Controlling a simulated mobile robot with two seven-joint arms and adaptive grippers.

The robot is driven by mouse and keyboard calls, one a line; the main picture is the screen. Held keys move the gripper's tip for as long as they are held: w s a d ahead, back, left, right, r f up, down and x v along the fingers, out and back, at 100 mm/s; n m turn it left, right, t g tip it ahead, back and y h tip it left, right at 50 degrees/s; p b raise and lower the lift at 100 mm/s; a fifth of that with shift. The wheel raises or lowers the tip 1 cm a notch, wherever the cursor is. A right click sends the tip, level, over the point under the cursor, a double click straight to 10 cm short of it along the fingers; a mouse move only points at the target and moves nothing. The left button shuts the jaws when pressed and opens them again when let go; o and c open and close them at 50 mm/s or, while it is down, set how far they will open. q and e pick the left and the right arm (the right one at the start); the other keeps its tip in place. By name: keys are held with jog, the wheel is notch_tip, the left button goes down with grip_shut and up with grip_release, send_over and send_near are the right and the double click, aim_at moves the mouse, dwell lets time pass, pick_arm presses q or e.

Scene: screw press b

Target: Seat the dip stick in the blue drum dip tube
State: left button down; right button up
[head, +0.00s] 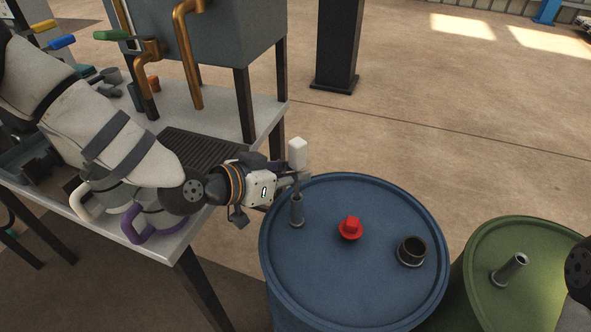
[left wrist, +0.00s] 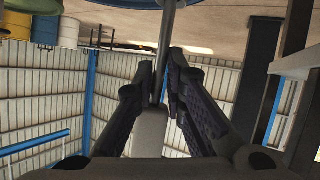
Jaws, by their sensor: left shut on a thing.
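The dip stick has a white block handle (head: 297,152) and a thin grey rod, which also shows in the left wrist view (left wrist: 166,45). My left gripper (head: 291,180) is shut on the dip stick just below the handle, over the left rim of the blue drum (head: 340,290). The dip tube (head: 296,211) is a short grey pipe standing on the drum top, directly below the gripper. The rod runs down towards the tube mouth; I cannot tell whether its tip is inside. My right gripper is not in view.
A red cap (head: 350,228) and a dark open collar (head: 411,251) are on the blue drum top. A green drum (head: 480,302) with its own tube (head: 510,268) stands to the right. A table (head: 190,228) with mugs and a grey tank (head: 225,40) stands left.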

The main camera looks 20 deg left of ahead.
pick_arm(q)
jog(key=shift+f, duration=0.7)
jog(key=c, duration=1.6)
grip_release()
jog(key=shift+o, duration=0.2)
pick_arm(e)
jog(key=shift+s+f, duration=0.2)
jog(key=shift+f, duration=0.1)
pick_arm(q)
jog(key=shift+r, duration=0.1)
jog(key=p+v, duration=0.1)
jog(key=v, duration=0.2)
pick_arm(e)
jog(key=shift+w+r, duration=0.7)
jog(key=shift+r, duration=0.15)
pick_arm(q)
jog(key=v, duration=1.2)
